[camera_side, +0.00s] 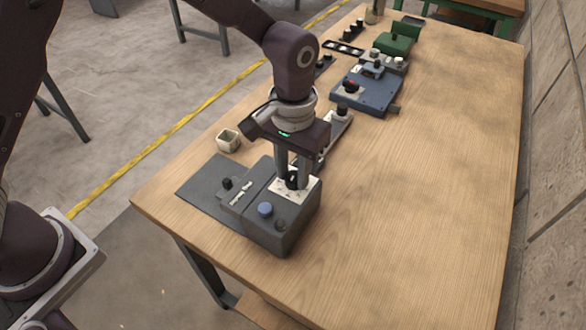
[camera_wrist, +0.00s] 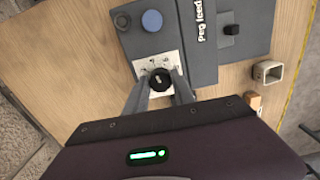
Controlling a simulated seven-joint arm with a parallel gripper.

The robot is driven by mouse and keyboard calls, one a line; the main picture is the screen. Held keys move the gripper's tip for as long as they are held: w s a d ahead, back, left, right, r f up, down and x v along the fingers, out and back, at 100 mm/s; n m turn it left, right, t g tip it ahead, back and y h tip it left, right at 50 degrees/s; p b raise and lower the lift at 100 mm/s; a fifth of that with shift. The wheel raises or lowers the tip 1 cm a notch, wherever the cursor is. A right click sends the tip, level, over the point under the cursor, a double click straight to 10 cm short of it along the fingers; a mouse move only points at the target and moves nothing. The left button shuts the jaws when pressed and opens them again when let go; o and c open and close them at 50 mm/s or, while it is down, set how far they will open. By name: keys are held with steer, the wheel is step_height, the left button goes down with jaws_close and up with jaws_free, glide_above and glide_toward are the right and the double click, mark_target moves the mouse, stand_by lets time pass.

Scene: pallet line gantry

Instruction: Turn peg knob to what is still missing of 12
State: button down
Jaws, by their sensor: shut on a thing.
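The peg knob (camera_wrist: 160,80) is a round black knob on a white dial plate (camera_wrist: 143,67). It sits on a dark grey box labelled "Peg feed" (camera_side: 272,236). My gripper (camera_side: 292,182) points down from above and is shut on the peg knob, with one finger on each side in the wrist view (camera_wrist: 160,86). The dial plate shows small marks, too small to read. My fingers hide part of the knob and plate in the side view.
A blue button (camera_side: 265,209) and a small dark knob share the box. A dark flat plate (camera_side: 205,184) with a black switch adjoins it. A small pale open cup (camera_side: 228,141) stands behind. Several devices, including a blue one (camera_side: 372,96), line the far table. The table's right side is clear.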

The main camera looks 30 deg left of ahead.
mark_target(293, 176)
steer(key=c, duration=1.1)
jaws_free()
steer(key=shift+o, duration=0.2)
step_height(293, 176, up, 7)
steer(key=shift+r, duration=0.1)
